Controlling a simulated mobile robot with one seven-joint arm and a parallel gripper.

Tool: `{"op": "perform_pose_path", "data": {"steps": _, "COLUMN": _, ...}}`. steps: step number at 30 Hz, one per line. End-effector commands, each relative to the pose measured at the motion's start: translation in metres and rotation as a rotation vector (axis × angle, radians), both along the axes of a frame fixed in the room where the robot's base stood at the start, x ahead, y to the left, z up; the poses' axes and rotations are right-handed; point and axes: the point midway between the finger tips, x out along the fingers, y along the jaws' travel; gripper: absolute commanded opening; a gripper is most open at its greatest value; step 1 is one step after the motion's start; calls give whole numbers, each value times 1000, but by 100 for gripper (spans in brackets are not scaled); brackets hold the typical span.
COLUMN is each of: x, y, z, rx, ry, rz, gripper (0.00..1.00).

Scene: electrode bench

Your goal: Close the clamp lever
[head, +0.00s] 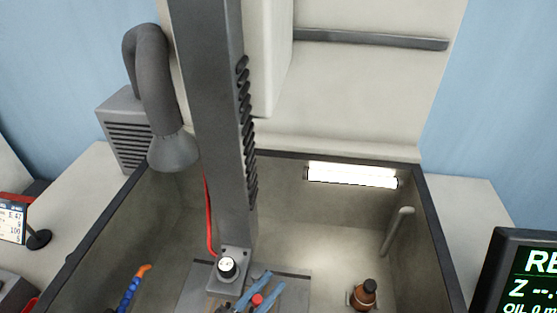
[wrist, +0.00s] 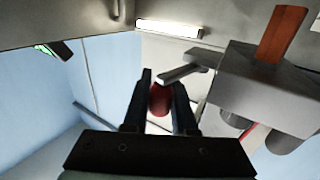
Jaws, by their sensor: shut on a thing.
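The clamp lever is a short grey metal arm (wrist: 180,73) with a red knob (wrist: 160,100) on its end. In the wrist view it reaches left from a grey clamp block (wrist: 265,90). My gripper (wrist: 162,82) is shut on the red knob, with one dark finger on each side of it. In the head view the red knob (head: 257,299) shows low in the middle between the gripper's bluish fingers, just below and right of the machine head (head: 228,285). The lever's joint with the block is hard to make out.
A reddish-brown bar (wrist: 282,35) sticks out of the clamp block in the wrist view. The tank rim (head: 435,235) surrounds the work area. A brown bottle-like object (head: 364,294) stands at right, and an orange-tipped blue hose (head: 130,290) at left. A lamp (head: 352,175) is on the back wall.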

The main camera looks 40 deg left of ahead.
Motion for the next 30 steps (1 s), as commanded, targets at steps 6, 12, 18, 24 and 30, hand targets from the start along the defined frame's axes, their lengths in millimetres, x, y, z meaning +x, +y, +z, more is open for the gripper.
{"op": "perform_pose_path", "data": {"steps": 6, "x": -3, "y": 4, "z": -1, "rx": 0, "ry": 2, "rz": -8, "gripper": 0}}
{"op": "perform_pose_path", "data": {"steps": 12, "x": -3, "y": 3, "z": -1, "rx": 0, "ry": 2, "rz": -8, "gripper": 0}}
{"op": "perform_pose_path", "data": {"steps": 18, "x": -3, "y": 3, "z": -1, "rx": 0, "ry": 2, "rz": -9, "gripper": 40}}
{"op": "perform_pose_path", "data": {"steps": 24, "x": -3, "y": 3, "z": -1, "rx": 0, "ry": 1, "rz": -9, "gripper": 56}}
{"op": "perform_pose_path", "data": {"steps": 30, "x": -3, "y": 3, "z": -1, "rx": 0, "ry": 1, "rz": -9, "gripper": 56}}
